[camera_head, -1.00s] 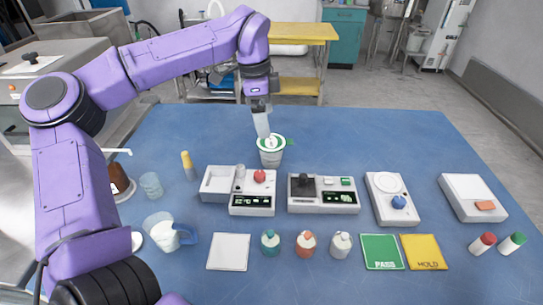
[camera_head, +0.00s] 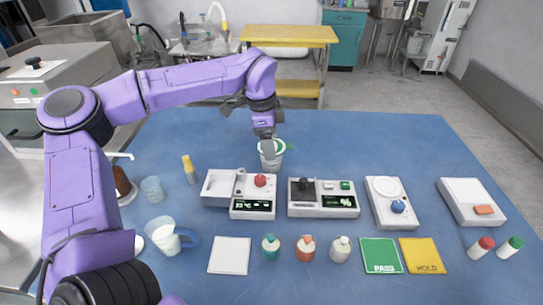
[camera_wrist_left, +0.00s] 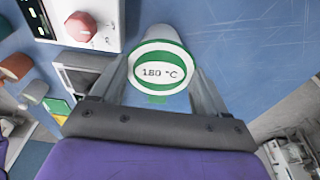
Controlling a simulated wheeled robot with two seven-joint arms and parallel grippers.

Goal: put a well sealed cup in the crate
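A pale cup (camera_head: 279,158) with a green-marked rim stands upright on the blue table, beyond the row of devices. In the left wrist view its round green and white top (camera_wrist_left: 163,71) reads "180 °C". My left gripper (camera_head: 267,146) is directly over the cup and hides part of its top in the head view. In the left wrist view the left gripper's fingers (camera_wrist_left: 163,80) are spread apart, one on each side of the cup. Firm contact with the cup does not show. My right gripper is not in view. I cannot make out a crate.
White devices stand in a row: one with a red knob (camera_head: 260,180), a display unit (camera_head: 323,205), one with a blue knob (camera_head: 398,207).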

